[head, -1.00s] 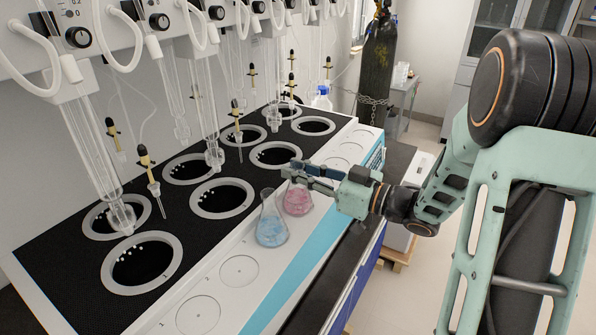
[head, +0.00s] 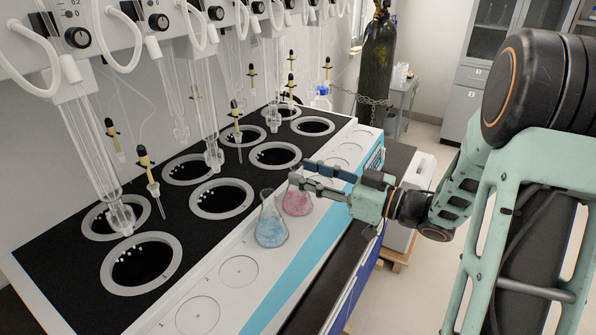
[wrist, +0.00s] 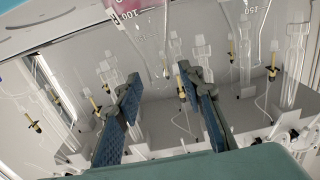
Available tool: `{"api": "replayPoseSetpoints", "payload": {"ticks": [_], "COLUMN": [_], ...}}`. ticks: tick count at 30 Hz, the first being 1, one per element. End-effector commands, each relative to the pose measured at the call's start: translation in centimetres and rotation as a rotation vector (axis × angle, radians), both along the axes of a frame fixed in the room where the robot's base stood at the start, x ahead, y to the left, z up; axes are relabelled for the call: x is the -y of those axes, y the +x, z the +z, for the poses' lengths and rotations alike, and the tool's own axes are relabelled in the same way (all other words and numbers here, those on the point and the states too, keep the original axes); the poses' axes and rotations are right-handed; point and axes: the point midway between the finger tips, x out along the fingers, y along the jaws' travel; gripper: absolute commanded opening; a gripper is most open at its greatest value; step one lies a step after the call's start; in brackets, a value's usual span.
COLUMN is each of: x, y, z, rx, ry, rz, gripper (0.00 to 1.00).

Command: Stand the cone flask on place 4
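A cone flask with pink liquid (head: 298,202) stands upright on the white front ledge (head: 213,285), apparently on place 4, though its base covers the mark. A second cone flask with blue liquid (head: 271,232) stands just in front of it, to the left. My gripper (head: 300,173) is open at the pink flask's neck, reaching in from the right. In the wrist view its two fingers (wrist: 157,84) are spread apart, with the pink flask's clear neck (wrist: 150,40) near the gap between the tips. I see no finger contact with the glass.
Place 1 (head: 198,315) and place 2 (head: 239,271) are empty circles on the ledge. Further empty circles lie beyond the gripper. Black-topped heating wells (head: 222,198) and hanging glass tubes (head: 100,165) stand to the left. A gas cylinder (head: 377,62) stands at the back.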

Motion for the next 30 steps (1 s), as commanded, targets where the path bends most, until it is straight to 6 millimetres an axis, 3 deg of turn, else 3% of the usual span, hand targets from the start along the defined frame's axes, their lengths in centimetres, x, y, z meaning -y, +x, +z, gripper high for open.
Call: {"api": "replayPoseSetpoints", "payload": {"ticks": [6,12,26,30], "x": [4.2,6.8,7.7,7.6], "y": [-2.7,-4.5,-5.2,-4.3], "z": [0.0,0.0,0.0,0.1], "rx": [-0.001,-0.001,-0.001,-0.001], "ry": [0.001,0.001,0.001,-0.015], "rz": [-0.005,-0.002,0.001,-0.01], "gripper": [0.36,0.36,0.36,0.36]}}
